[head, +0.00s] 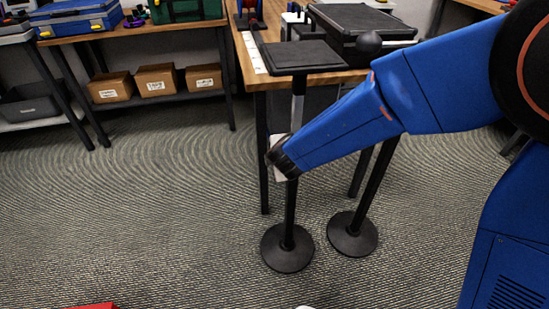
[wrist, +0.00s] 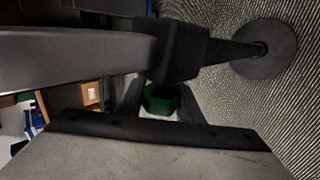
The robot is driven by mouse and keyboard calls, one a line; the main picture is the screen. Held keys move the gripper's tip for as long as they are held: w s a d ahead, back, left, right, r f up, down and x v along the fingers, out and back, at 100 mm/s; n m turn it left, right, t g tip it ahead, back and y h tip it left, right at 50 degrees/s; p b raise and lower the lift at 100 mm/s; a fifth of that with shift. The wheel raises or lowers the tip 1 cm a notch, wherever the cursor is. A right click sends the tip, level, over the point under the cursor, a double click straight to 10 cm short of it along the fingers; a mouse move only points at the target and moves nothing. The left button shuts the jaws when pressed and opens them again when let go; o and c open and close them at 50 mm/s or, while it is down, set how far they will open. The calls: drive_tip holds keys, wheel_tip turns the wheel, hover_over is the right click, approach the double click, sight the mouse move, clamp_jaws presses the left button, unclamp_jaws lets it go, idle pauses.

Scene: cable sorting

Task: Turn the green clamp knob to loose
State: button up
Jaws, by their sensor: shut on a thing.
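The green clamp knob (wrist: 160,101) shows in the wrist view between my two fingers, close to their tips. My gripper (wrist: 150,88) is shut on the knob; its broad grey fingers hide part of it. Beside the knob is the black collar (wrist: 180,52) of a stand, whose round base (wrist: 265,48) lies at the right. In the head view, my gripper (head: 279,160) is at the stand's pole (head: 298,100), below its flat black top plate (head: 303,56). The knob is hidden there by my gripper. The knob's angle cannot be told.
A second round base (head: 352,234) stands right of the first base (head: 287,248). A wooden table (head: 258,75) with a black case (head: 352,22) is just behind the stand. Cardboard boxes (head: 157,80) sit on a shelf at the back left.

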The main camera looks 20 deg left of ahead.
drive_tip(key=shift+f, duration=0.15)
idle(0.6)
drive_tip(key=o, duration=1)
drive_tip(key=shift+o, duration=0.2)
drive_tip(key=v, duration=0.7)
drive_tip(key=shift+r, duration=0.25)
drive_tip(key=shift+s+d, duration=0.1)
